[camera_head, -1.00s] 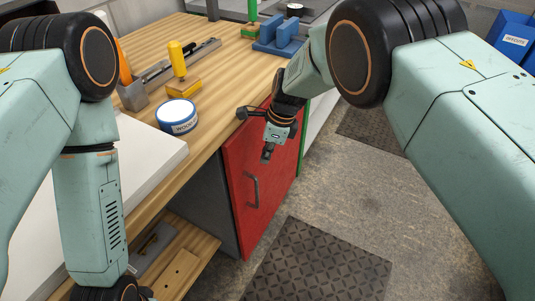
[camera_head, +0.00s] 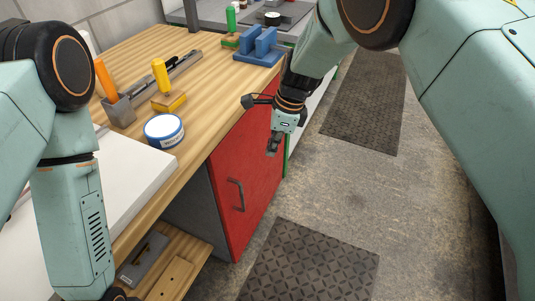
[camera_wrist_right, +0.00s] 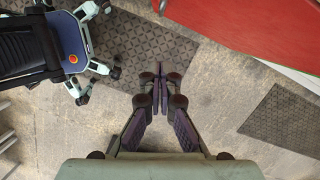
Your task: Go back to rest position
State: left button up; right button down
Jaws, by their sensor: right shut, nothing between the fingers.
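My right gripper (camera_head: 272,147) hangs in front of the red cabinet door (camera_head: 243,180), off the bench edge, pointing down. In the right wrist view its fingers (camera_wrist_right: 160,92) are together with nothing between them, above the floor. My left arm comes down at the left of the head view, beside the white board (camera_head: 125,185) on the bench. Its gripper is out of sight below the picture edge.
The wooden workbench (camera_head: 209,90) holds a blue-and-white tin (camera_head: 164,131), a yellow-handled tool (camera_head: 160,76), a grey tool rack (camera_head: 119,111) and blue blocks (camera_head: 259,46). Dark mats (camera_head: 310,268) lie on the floor. The floor to the right is clear.

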jog(key=d+f+n+t+h, duration=0.2)
jog(key=d+f+n+t, duration=0.15)
jog(key=d+n, duration=0.45)
jog(key=s+d+f+n+h, duration=0.2)
jog(key=s+d+f+n, duration=0.45)
jog(key=s+d, duration=0.2)
jog(key=s+d+f+n+g, duration=0.1)
jog(key=s+f+n+g, duration=0.1)
jog(key=s, duration=1.3)
jog(key=s+d+f+n+g+y+b, duration=0.1)
jog(key=s+f+n, duration=0.1)
jog(key=s, duration=1.3)
jog(key=shift+d+f+g, duration=0.3)
jog(key=shift+f+g, duration=0.05)
jog(key=shift+f, duration=0.2)
